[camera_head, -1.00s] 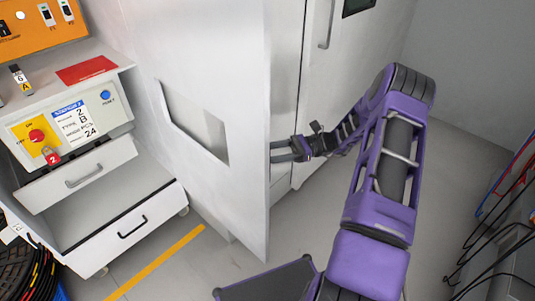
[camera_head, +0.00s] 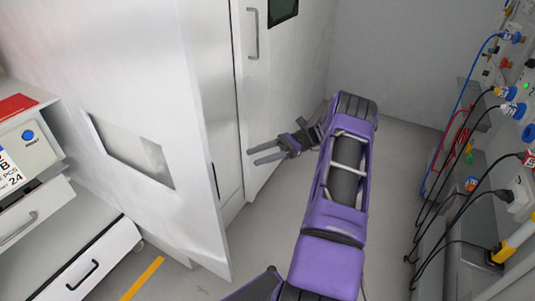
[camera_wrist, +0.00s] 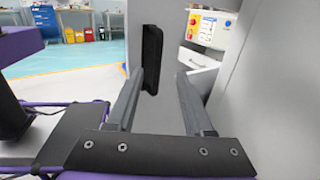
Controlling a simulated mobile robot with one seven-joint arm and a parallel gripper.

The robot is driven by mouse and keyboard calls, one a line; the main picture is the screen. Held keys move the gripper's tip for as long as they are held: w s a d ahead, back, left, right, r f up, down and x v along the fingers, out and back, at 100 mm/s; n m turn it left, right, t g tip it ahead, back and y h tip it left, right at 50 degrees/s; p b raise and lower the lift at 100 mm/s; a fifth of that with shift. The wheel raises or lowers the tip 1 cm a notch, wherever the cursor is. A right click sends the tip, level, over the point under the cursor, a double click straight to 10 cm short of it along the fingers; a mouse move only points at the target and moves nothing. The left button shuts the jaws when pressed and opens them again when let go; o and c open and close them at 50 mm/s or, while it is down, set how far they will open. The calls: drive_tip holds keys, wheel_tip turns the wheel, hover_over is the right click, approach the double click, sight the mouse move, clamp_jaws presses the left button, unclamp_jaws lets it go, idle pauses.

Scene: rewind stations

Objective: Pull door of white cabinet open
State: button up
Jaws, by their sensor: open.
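The white cabinet has a tall white door panel (camera_head: 185,100) with a recessed window (camera_head: 130,150). It stands out from the cabinet front at the left of the head view, its free edge toward me. My gripper (camera_head: 254,156) is open and empty, to the right of that edge and apart from it, fingers pointing left. In the wrist view a black handle (camera_wrist: 152,60) on a pale panel (camera_wrist: 172,75) shows between and beyond the open fingers (camera_wrist: 160,103). I cannot tell whether any finger touches a panel.
A second cabinet front with a metal handle (camera_head: 252,33) stands behind my gripper. A station with drawers (camera_head: 80,265) is at the left. A wall of cables and plugs (camera_head: 500,130) runs along the right. Grey floor (camera_head: 255,235) is clear below my gripper.

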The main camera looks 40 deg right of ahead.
drive_tip(key=shift+s+d, duration=0.2)
drive_tip(key=shift+d, duration=1.25)
